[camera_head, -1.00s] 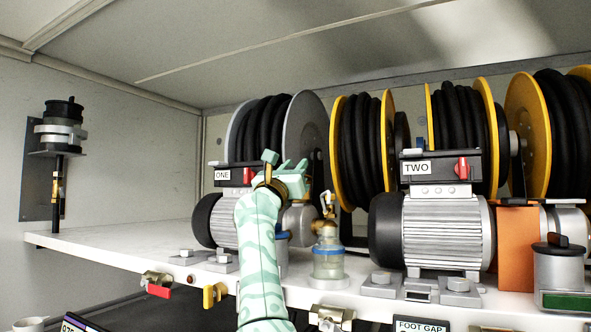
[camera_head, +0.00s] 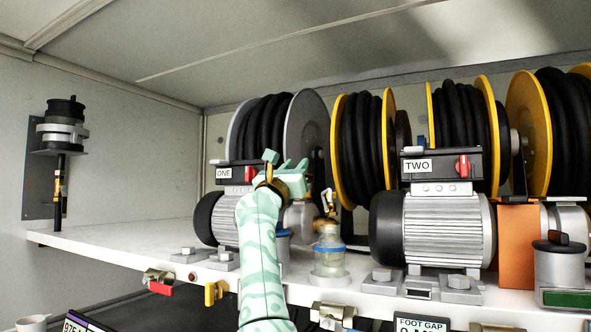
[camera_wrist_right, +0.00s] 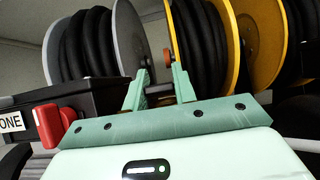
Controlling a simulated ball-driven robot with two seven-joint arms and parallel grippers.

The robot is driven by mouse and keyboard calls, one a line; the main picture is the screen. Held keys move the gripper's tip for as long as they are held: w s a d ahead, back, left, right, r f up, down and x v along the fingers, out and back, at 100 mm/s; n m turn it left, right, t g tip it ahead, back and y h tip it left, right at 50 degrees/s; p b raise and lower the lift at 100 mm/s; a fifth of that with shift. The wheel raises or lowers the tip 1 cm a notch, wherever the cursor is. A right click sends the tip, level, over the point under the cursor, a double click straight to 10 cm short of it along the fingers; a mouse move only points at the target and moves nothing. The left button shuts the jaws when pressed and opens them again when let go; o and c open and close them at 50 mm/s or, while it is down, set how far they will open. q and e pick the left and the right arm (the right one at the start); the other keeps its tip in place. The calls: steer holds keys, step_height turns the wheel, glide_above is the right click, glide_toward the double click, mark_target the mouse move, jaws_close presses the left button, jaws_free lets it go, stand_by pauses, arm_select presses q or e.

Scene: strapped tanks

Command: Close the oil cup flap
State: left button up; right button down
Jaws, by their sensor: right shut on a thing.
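A glass oil cup (camera_head: 329,262) with a blue band and a brass top (camera_head: 326,225) stands at the shelf's front. A small upright piece (camera_head: 328,199) with a reddish tip is above the brass; I cannot tell if it is the flap. My right gripper (camera_head: 296,166) is up and left of this cup, in front of the reels. In the wrist view its fingers (camera_wrist_right: 162,78) point away from me, around a small thing that I cannot make out. A reddish-brown spot (camera_wrist_right: 167,56) shows by the right fingertip. My left gripper is not in view.
Motor ONE (camera_head: 225,228) is partly behind my right arm, with its red switch (camera_head: 249,174) near the gripper. Motor TWO (camera_head: 433,230) stands right of the cup. Hose reels (camera_head: 362,145) fill the back. The white shelf (camera_head: 120,239) is clear at left.

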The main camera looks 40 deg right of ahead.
steer(key=shift+w+a, duration=0.1)
stand_by(0.3)
steer(key=c, duration=1.4)
jaws_free()
steer(key=shift+o, duration=1.4)
steer(key=shift+a, duration=0.15)
steer(key=shift+s+a+r, duration=0.15)
steer(key=shift+s+a, duration=0.05)
steer(key=shift+f, duration=0.3)
steer(key=b+v, duration=0.6)
steer(key=v, duration=1)
steer(key=shift+r, duration=0.15)
steer(key=shift+s, duration=0.1)
